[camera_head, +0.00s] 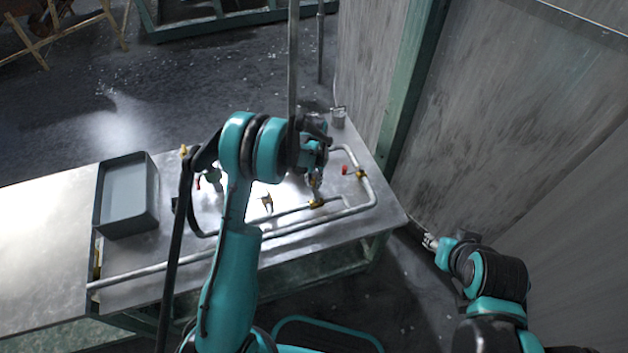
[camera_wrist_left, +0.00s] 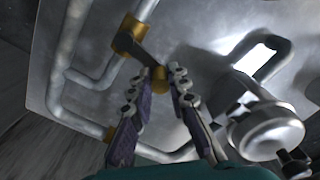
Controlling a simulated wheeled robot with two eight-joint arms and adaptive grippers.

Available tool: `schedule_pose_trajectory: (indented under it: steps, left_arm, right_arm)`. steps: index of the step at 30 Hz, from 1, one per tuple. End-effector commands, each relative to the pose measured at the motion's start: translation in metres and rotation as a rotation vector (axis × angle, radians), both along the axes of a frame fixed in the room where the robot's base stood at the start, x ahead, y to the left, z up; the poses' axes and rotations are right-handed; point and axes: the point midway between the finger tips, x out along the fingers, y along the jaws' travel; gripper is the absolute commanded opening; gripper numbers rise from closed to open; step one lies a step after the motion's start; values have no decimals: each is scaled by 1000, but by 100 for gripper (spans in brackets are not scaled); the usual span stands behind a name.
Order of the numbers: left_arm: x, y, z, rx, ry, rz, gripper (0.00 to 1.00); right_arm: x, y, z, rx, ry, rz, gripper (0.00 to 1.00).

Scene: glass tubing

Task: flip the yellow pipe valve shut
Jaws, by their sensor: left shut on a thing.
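The valve's brass body (camera_head: 317,203) sits on the grey pipe run on the metal table, and in the wrist view the same brass fitting (camera_wrist_left: 128,38) is at upper left. Its dark lever (camera_wrist_left: 150,62) slants from the fitting to my left fingertips. My left gripper (camera_wrist_left: 168,74) is shut on the lever's end, with the fingers on either side of it. In the head view my left gripper (camera_head: 316,184) is above the valve, partly hidden by its own wrist. My right gripper (camera_head: 430,242) is off the table's right end; its jaws are too small to read.
A red-handled valve (camera_head: 345,170) is on the pipe to the right. A grey tray (camera_head: 128,228) stands at left and a metal cup (camera_head: 338,118) at the back corner. A wall (camera_head: 500,130) rises at right.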

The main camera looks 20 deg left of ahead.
Motion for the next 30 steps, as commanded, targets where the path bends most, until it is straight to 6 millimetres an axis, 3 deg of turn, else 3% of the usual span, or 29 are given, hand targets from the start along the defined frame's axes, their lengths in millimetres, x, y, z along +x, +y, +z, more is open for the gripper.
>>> schedule_pose_trajectory:
  steps: [6,15,16,18,30]
  left_arm:
    - [-5,9,-1,2,1,163,0]
    - [-6,10,-1,2,3,187,0]
    - [-6,10,-1,2,3,187,21]
    - [-6,10,-1,2,3,187,37]
    - [-6,9,7,1,1,186,37]
  right_arm:
    - [0,0,-7,0,0,0,40]
    - [0,0,-6,0,0,0,40]
    - [0,0,-6,0,0,0,40]
    - [0,0,-6,0,0,0,40]
    - [0,0,-6,0,0,0,40]
